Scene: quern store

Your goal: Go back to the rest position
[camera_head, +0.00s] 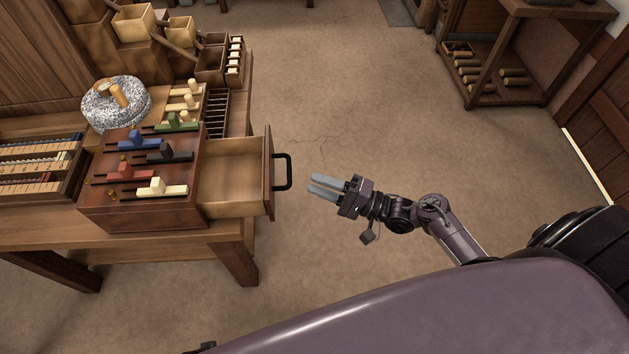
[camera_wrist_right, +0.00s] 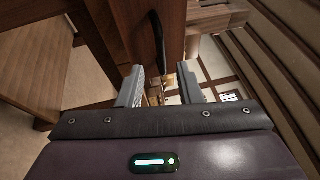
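My right gripper (camera_head: 314,187) is over the floor, a short way right of an open drawer (camera_head: 236,178). Its two grey fingers stand apart with nothing between them; the right wrist view (camera_wrist_right: 160,86) shows the same gap. The drawer is pulled out of a dark red-brown cabinet (camera_head: 150,216) and looks empty. Its black handle (camera_head: 288,171) is apart from the fingertips. In the right wrist view the handle (camera_wrist_right: 158,42) shows ahead of the fingers. My left gripper is not in view.
The cabinet stands on a wooden bench (camera_head: 190,238) and has several coloured sliders on top. A speckled round stone (camera_head: 101,113) is behind it at left. A wooden shelf (camera_head: 534,100) stands at far right. The floor between is clear.

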